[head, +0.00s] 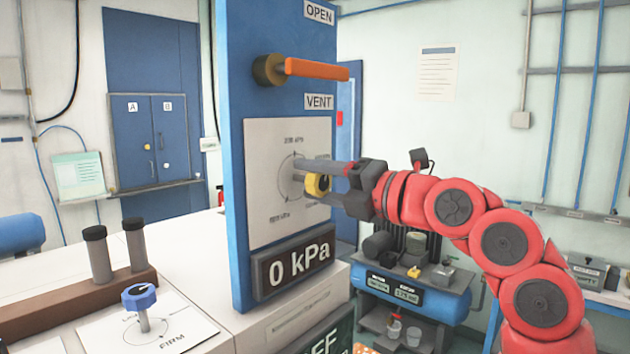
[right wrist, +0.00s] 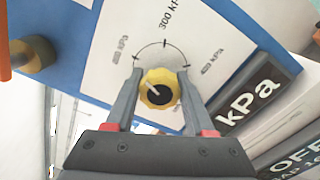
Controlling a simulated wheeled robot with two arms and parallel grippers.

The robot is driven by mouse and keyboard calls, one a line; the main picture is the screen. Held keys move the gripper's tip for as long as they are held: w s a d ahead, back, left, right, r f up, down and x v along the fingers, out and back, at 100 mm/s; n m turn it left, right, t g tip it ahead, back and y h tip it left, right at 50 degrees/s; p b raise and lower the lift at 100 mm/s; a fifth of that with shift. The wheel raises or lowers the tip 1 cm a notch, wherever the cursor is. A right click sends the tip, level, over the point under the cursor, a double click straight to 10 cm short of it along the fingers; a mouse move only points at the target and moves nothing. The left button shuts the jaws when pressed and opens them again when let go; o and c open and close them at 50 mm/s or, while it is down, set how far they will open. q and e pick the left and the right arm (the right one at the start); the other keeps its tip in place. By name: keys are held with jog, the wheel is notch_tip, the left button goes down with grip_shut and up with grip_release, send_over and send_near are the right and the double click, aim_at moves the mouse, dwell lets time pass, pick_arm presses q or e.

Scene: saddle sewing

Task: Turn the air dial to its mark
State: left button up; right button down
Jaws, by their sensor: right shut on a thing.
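The air dial (right wrist: 160,88) is a yellow scalloped knob with a black centre and a pale pointer line. It sits on a white scale plate (head: 262,150) on the blue panel; the plate has an arc with several kPa marks, one reading 300 kPa. My right gripper (right wrist: 158,88) is shut on the dial, one finger on each side. In the head view the dial (head: 317,185) shows between the fingers. In the right wrist view the pointer line leans to the upper left, off the 300 kPa tick. The display (head: 292,262) below reads 0 kPa. My left gripper is not in view.
An orange lever (head: 316,69) sticks out above the plate, between the OPEN and VENT labels. A blue knob (head: 139,296) stands on a FIRM card at the lower left, near a brown block (head: 75,306) with two grey cylinders. A compressor bench (head: 420,285) stands behind my right arm.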

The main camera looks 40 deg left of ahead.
jog(key=shift+f+n, duration=0.15)
jog(key=shift+n, duration=1.95)
jog(key=c, duration=0.5)
grip_release()
jog(key=shift+o, duration=1.2)
jog(key=shift+d, duration=0.1)
